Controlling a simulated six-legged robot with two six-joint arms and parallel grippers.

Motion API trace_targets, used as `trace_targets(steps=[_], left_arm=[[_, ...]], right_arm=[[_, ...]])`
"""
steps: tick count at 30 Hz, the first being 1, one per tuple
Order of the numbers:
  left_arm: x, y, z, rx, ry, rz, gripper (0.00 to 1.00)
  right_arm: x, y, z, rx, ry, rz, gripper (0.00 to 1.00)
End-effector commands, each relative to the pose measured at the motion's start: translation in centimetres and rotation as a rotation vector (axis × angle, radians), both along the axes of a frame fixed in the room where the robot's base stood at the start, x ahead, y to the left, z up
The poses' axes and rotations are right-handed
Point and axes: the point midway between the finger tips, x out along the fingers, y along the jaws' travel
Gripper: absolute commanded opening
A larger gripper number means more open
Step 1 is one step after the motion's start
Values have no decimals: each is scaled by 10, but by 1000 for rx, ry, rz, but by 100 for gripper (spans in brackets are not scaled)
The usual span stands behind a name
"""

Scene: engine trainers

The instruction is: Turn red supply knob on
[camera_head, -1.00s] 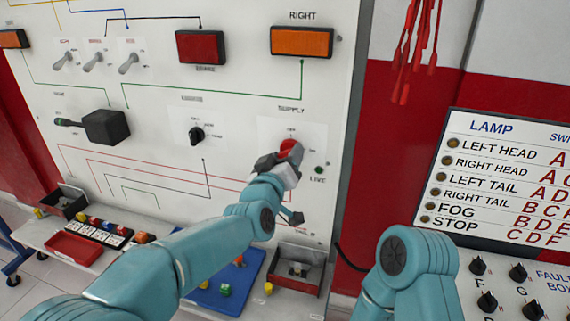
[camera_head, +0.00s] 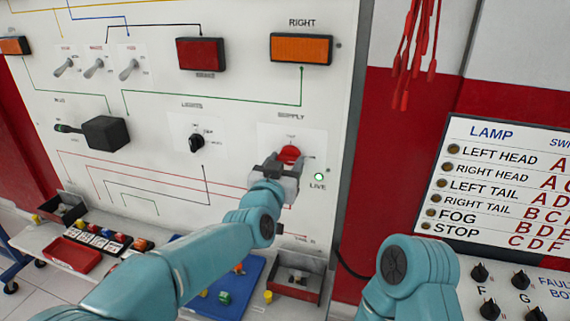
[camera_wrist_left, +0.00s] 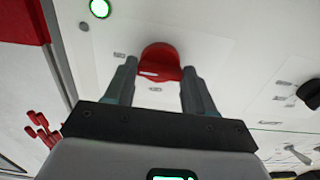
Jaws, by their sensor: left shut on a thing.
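The red supply knob (camera_head: 290,154) is on the white panel under the SUPPLY label. It also shows in the left wrist view (camera_wrist_left: 160,62), between the two fingers. My left gripper (camera_head: 280,164) is at the knob, with its fingers (camera_wrist_left: 160,85) on either side and shut on it. The LIVE lamp (camera_head: 319,177) beside the knob glows green; it is bright in the left wrist view (camera_wrist_left: 100,8) too. My right arm (camera_head: 415,275) shows at the lower right, but its gripper is out of view.
A black lights knob (camera_head: 197,143) and a black box (camera_head: 106,133) are on the panel to the left. A red tray (camera_head: 72,254), a blue mat (camera_head: 250,283) and a parts bin (camera_head: 296,290) lie below. Red leads (camera_head: 408,55) hang at the right.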

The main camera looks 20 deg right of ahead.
Motion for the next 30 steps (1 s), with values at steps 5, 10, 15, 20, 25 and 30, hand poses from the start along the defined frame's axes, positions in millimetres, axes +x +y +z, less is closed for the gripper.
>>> trace_targets(steps=[5,10,15,20,25,30], left_arm=[[0,0,1,6,-6,0,24],[0,0,1,6,-6,0,24],[0,0,1,5,-6,0,80],[0,0,0,4,-4,0,80],[-4,3,0,4,-4,0,80],[-25,17,-2,3,-4,0,80]], right_arm=[[0,0,0,0,0,0,43],[0,0,0,0,0,0,43],[0,0,0,0,0,0,43],[0,0,0,0,0,0,43],[0,0,-3,0,0,0,43],[0,0,-13,0,0,0,43]])
